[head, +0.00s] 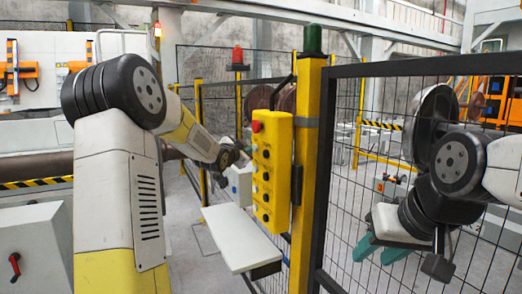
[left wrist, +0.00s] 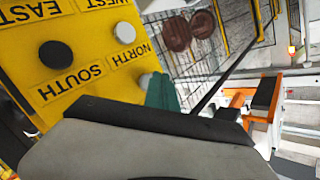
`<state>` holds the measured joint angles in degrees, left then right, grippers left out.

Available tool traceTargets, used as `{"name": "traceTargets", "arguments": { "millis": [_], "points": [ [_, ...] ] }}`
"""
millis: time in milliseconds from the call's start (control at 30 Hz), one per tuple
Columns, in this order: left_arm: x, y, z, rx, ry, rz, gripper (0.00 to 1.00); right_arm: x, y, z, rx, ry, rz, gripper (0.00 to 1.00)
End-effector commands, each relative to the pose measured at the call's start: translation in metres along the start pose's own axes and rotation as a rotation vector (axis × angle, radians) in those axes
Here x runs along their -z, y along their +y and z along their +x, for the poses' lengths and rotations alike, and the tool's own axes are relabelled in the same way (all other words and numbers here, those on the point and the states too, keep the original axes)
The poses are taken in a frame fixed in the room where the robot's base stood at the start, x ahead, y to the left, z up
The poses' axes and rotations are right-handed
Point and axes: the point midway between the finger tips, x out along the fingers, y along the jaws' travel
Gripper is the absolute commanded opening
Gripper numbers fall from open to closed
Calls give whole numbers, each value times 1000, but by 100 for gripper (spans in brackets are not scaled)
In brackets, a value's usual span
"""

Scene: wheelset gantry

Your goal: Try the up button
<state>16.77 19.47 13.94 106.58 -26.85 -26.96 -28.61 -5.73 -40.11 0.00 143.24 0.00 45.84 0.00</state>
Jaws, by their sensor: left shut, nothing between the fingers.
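A yellow control box (head: 272,185) with a red knob (head: 256,127) on top and a column of dark buttons hangs by the yellow post. The left wrist view shows its face (left wrist: 85,75) close up and tilted, with SOUTH, NORTH, EAST and WEST labels, a dark button (left wrist: 55,54) and pale buttons (left wrist: 122,32). No up label is readable. My left gripper (left wrist: 162,92) is shut and empty, its teal tip overlapping the panel's edge near a pale button; contact cannot be told. The head view mostly hides that tip. My right gripper (head: 381,252) is open and empty, away from the box.
A yellow post (head: 306,150) with a green lamp (head: 312,40) stands beside the box. A black mesh fence (head: 345,180) runs to the right. A white shelf (head: 240,238) sits below the box. A grey cabinet (head: 30,245) with a red handle stands at left.

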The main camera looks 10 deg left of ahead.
Motion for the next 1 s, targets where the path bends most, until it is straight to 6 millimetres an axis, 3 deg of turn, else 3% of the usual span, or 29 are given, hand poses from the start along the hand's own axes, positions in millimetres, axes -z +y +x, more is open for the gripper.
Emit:
{"name": "traceTargets", "arguments": {
  "millis": [1000],
  "points": [
    [5,4,5,-1,1,0,0,0,0,0,0,0,0,40]
  ]
}}
